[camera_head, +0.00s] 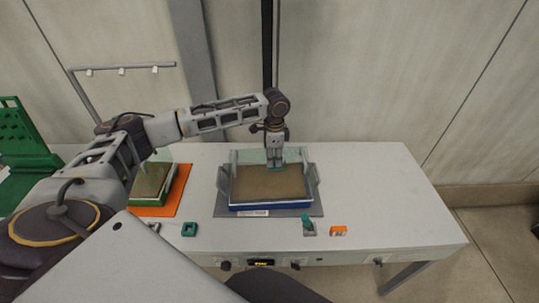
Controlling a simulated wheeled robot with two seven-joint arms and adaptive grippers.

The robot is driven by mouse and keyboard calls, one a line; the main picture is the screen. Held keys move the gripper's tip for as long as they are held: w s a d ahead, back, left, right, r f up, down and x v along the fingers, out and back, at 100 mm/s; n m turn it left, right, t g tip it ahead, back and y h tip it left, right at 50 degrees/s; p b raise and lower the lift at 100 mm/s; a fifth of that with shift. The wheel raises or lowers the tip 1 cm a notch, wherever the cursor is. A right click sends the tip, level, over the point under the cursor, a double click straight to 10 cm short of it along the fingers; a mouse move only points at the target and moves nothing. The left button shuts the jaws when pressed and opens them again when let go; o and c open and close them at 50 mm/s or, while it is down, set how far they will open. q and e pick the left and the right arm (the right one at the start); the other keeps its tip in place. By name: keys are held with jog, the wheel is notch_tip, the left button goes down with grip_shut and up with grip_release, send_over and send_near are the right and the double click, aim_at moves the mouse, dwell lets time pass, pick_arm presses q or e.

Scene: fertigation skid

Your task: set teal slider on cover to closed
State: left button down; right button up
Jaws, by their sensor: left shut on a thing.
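A blue-based tray (236,207) with brown contents stands on a grey mat (315,207) in the middle of the table. A clear cover (245,156) shows at its back edge. The teal slider (281,168) is a small teal patch at the back middle of the tray. My left gripper (275,161) points straight down over it and is shut on it. The fingers hide most of the slider, so its exact position along its track cannot be told. My right gripper is not in view.
A green tray (161,203) with a clear cover sits on an orange mat (172,207) to the left. A teal block (189,229), a teal-knobbed piece (307,221) and an orange piece (338,231) lie near the front edge. The table's right side is clear.

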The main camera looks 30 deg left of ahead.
pick_arm(q)
jog(key=shift+w+d+r+p, duration=0.15)
jog(key=shift+w+d+p, duration=0.2)
jog(key=shift+d+p, duration=0.15)
jog(key=shift+w+d+p, duration=0.35)
jog(key=shift+d+p, duration=0.05)
jog(key=shift+d, duration=0.15)
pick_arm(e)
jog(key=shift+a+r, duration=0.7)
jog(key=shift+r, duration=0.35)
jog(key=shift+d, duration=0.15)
pick_arm(q)
jog(key=c, duration=1.5)
grip_release()
jog(key=o, duration=0.4)
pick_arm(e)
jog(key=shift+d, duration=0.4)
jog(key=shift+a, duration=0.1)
